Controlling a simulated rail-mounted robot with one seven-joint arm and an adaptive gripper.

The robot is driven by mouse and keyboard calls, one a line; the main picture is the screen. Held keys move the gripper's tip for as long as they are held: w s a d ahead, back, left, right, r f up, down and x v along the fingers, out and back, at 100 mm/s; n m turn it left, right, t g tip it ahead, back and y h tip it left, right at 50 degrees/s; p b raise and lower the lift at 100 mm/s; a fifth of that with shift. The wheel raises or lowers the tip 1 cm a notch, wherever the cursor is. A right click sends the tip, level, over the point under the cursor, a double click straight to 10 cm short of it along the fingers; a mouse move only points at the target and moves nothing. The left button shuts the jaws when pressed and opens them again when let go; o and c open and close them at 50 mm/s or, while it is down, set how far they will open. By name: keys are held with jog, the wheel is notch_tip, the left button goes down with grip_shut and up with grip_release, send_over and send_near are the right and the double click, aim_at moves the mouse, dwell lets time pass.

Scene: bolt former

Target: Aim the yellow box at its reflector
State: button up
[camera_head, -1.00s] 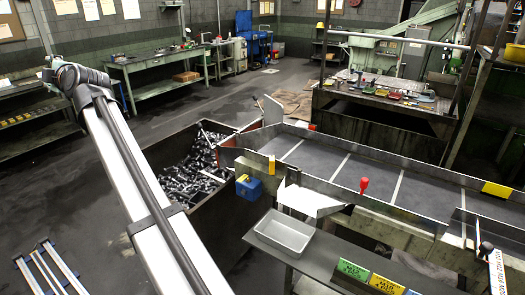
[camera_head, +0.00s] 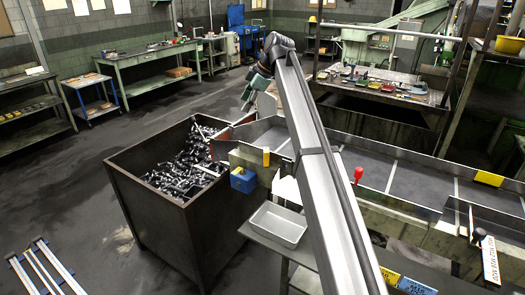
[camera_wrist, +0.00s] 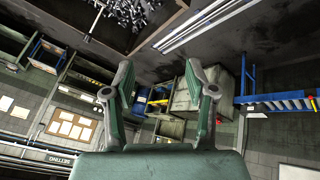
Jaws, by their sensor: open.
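A small upright yellow piece (camera_head: 266,157) stands at the edge of the conveyor's left end. Beside it, a blue box (camera_head: 243,181) with a yellow part (camera_head: 237,171) sits on the side wall above the bolt bin. I cannot tell which of these is the yellow box, and I cannot make out a reflector. My gripper (camera_head: 250,95) hangs beyond the conveyor's left end, apart from all of them. In the wrist view my gripper (camera_wrist: 160,75) is open and empty.
A dark bin (camera_head: 165,218) full of bolts stands left of the conveyor (camera_head: 410,180). A grey tray (camera_head: 277,224) sits on the near bench. My arm crosses above the conveyor. The floor at left is mostly clear.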

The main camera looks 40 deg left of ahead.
jog(key=w+d+f+m+g+h, duration=0.1)
jog(key=w+d+f+m+h, duration=0.1)
jog(key=w+d, duration=0.75)
jog(key=p, duration=0.5)
send_near(266, 151)
jog(key=shift+h, duration=0.3)
jog(key=x, duration=0.8)
jog(key=shift+a+f, duration=0.3)
jog(key=shift+a, duration=0.15)
grip_shut()
